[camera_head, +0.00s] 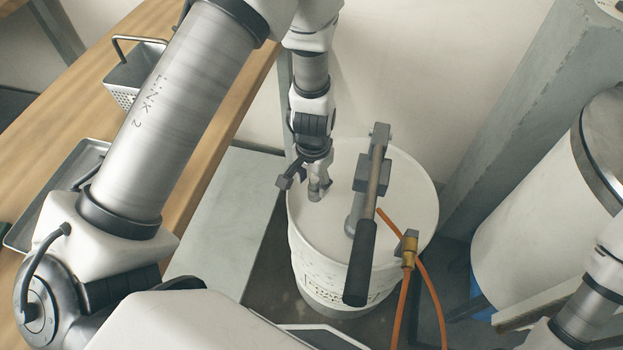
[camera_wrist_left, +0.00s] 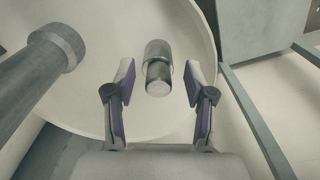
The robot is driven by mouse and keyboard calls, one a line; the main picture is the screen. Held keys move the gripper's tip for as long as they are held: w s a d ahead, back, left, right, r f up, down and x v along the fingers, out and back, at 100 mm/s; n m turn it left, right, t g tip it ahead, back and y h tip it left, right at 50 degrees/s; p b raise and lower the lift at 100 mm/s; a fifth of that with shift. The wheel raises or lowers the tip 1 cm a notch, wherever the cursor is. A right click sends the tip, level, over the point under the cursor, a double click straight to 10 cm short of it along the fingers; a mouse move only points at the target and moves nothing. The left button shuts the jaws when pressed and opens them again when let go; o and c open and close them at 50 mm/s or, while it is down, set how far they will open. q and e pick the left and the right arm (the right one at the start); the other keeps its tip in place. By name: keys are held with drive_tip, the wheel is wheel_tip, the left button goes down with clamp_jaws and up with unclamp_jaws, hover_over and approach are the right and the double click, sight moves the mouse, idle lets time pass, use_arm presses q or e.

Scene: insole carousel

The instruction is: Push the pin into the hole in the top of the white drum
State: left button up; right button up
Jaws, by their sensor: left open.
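The white drum (camera_head: 345,265) stands in the middle of the head view, and its round top also shows in the left wrist view (camera_wrist_left: 110,105). The pin (camera_wrist_left: 158,68) is a short grey metal cylinder with a wider, darker section, seen at the drum top. My left gripper (camera_head: 318,188) is over the left part of the drum top. In the left wrist view its two fingers are spread on either side of the pin, with gaps on both sides. The hole is hidden, and I cannot tell how deep the pin sits. My right gripper is outside the views.
A lever tool with a dark handle (camera_head: 360,262) stands on the drum top, right of my left gripper. An orange hose (camera_head: 402,305) with a brass fitting is beside the drum. A wooden bench (camera_head: 215,135) is at left, a concrete pillar (camera_head: 510,120) and another white drum (camera_head: 545,235) at right.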

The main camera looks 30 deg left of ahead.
sight(311, 181)
use_arm(q)
drive_tip(key=r, duration=0.8)
drive_tip(key=shift+s+a, duration=0.15)
drive_tip(key=shift+s, duration=0.05)
